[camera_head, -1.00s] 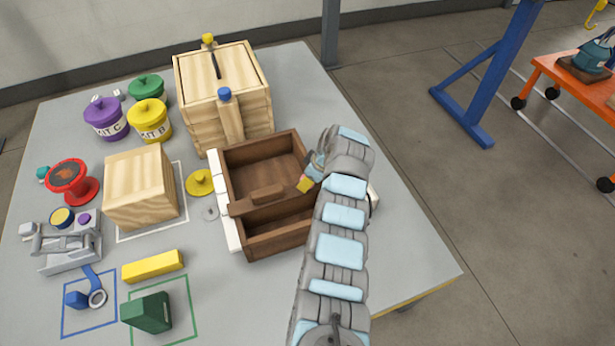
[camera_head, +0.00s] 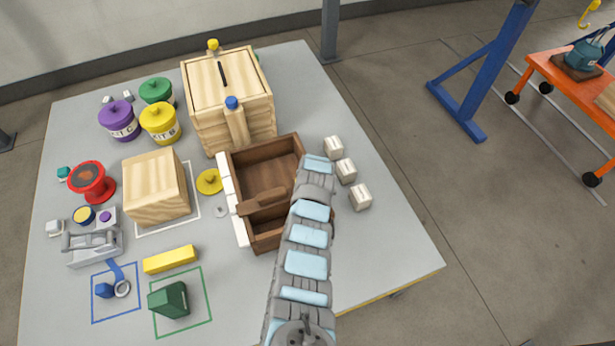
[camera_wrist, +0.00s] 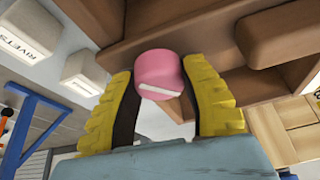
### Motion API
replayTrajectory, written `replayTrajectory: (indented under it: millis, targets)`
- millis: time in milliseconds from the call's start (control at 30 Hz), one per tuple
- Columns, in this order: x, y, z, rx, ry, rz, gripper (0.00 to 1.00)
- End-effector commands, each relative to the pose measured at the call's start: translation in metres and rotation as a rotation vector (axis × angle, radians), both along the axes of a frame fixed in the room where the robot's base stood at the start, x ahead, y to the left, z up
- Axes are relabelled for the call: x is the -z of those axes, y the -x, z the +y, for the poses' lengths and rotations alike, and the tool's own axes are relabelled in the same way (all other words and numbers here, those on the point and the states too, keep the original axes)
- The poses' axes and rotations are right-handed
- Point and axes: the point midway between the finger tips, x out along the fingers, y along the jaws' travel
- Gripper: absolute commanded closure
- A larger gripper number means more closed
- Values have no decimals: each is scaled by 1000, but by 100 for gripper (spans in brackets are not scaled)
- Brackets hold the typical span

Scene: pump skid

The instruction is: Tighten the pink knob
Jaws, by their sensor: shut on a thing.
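The pink knob (camera_wrist: 158,72) shows in the wrist view, a round knob with a white mark, in front of the brown wooden box (camera_wrist: 215,35). The yellow fingers of my gripper (camera_wrist: 157,90) stand one on each side of it and are shut on it. In the head view, my arm hides the knob and my gripper at the right side of the brown box (camera_head: 262,148). Whether the knob is fully seated cannot be seen.
White blocks (camera_head: 346,170) stand right of the brown box; one reads RIVETS (camera_wrist: 27,32) in the wrist view. A tall light wooden box (camera_head: 228,80) with a blue-capped post (camera_head: 233,104) stands behind. The table's front right (camera_head: 390,255) is clear.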

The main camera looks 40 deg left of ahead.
Motion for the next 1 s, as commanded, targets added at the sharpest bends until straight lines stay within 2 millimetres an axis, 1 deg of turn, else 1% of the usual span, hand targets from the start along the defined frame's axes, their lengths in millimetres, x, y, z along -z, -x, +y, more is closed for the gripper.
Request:
replayTrajectory:
  millis: [33, 300, 500, 733, 1000]
  targets:
    - [-1, 2, 0, 39, 5, 2, 91]
    - [3, 1, -1, 290, 4, 0, 91]
    - [6, 2, -1, 450, 3, 1, 91]
    - [5, 1, -1, 581, 3, 2, 91]
    - [3, 1, -2, 653, 3, 4, 91]
